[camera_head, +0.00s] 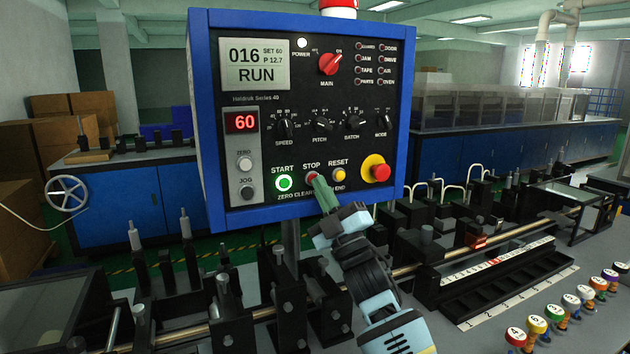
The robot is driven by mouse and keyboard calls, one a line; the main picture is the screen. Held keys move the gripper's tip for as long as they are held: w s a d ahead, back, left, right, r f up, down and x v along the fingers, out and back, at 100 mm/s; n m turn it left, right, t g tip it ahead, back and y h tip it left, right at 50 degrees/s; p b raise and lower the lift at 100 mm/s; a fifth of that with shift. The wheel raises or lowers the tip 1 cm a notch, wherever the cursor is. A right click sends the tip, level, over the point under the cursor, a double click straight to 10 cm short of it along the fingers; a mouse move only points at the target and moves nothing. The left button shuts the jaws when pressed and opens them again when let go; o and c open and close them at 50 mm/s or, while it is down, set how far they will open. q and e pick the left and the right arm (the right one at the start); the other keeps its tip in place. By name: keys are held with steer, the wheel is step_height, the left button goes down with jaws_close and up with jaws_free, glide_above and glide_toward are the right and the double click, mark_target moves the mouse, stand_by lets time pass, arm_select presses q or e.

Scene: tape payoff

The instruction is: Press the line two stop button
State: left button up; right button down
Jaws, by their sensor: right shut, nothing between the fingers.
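The control panel (220,135) is a black face in a blue frame. Its screen (255,64) reads 016, SET 60, P 12.7 and RUN. The red STOP button (312,176) sits in the lower row, between the green lit START button (284,183) and the yellow RESET button (338,174). My right gripper (322,190) is shut and empty, with its greenish fingertips right at the STOP button's lower edge. They partly cover the button, and I cannot tell if they touch it. My left gripper is not in view. No line two marking is readable.
A red mushroom button (381,172) on a yellow base (366,161) sits right of RESET. The red MAIN switch (331,64) is above. Below the panel stand black machine posts, a rail, and numbered coloured knobs (537,325) at lower right.

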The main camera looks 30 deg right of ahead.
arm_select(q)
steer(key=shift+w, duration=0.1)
arm_select(e)
steer(key=shift+w, duration=0.45)
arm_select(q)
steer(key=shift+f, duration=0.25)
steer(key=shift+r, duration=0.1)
arm_select(e)
steer(key=shift+s, duration=0.15)
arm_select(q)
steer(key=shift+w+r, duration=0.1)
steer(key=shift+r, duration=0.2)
arm_select(e)
steer(key=shift+s, duration=0.4)
